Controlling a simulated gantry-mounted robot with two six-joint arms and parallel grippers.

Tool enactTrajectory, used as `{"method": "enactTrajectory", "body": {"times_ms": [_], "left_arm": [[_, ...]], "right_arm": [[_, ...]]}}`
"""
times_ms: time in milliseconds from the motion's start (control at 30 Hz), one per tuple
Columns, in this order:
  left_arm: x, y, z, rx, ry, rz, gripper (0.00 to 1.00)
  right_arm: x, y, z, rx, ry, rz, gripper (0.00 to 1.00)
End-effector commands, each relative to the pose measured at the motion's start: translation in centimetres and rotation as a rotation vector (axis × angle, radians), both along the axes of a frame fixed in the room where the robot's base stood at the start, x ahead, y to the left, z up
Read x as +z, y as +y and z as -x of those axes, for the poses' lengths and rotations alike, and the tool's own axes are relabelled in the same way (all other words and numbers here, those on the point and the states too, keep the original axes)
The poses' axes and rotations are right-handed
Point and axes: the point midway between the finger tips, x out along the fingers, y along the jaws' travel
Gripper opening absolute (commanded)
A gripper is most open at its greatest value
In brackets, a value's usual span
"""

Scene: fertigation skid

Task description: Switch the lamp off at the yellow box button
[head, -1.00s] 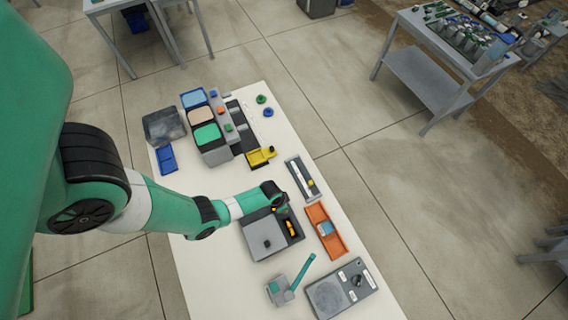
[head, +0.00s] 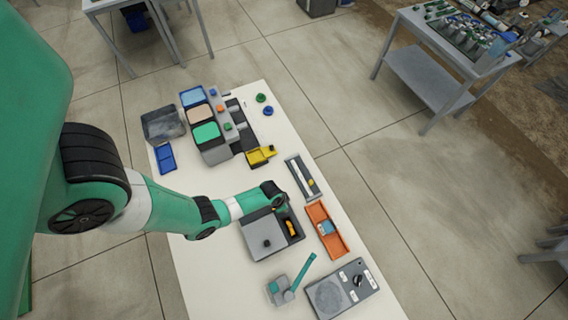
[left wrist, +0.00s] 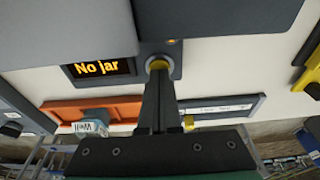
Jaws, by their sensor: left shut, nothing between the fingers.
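The yellow box (head: 260,156) stands on the white table, with a dark round knob or button (head: 271,149) at its right end. In the left wrist view part of the yellow box (left wrist: 305,77) shows at the right edge, clear of my fingers. My left gripper (head: 282,208) is shut and empty, over the upper edge of a grey unit (head: 262,240). In the left wrist view its fingertips (left wrist: 159,76) are at a round yellow-rimmed part (left wrist: 158,64) on grey; I cannot tell whether they touch. I cannot make out the lamp's state. My right gripper is out of view.
The grey unit's display (left wrist: 100,68) reads "No jar". An orange tray (head: 326,231) and a narrow grey tray (head: 302,178) lie to the right. A teal-armed device (head: 291,283) and a grey box with a dial (head: 341,291) stand nearer the front.

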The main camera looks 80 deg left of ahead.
Motion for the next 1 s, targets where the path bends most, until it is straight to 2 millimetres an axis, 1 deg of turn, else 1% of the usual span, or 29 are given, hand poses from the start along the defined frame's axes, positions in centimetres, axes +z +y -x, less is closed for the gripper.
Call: {"method": "enactTrajectory", "body": {"times_ms": [267,467,567,1000], "left_arm": [[-0.4,0.0,0.0,0.000,0.000,0.000,0.00],[-0.1,0.0,0.0,0.000,0.000,0.000,0.00],[0.6,0.0,0.0,0.000,0.000,0.000,0.00],[4.8,0.0,0.0,0.000,-0.001,0.000,0.00]], "right_arm": [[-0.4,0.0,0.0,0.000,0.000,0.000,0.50],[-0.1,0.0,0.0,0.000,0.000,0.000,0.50],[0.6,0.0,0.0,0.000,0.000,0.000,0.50],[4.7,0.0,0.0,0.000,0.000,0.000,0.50]]}}
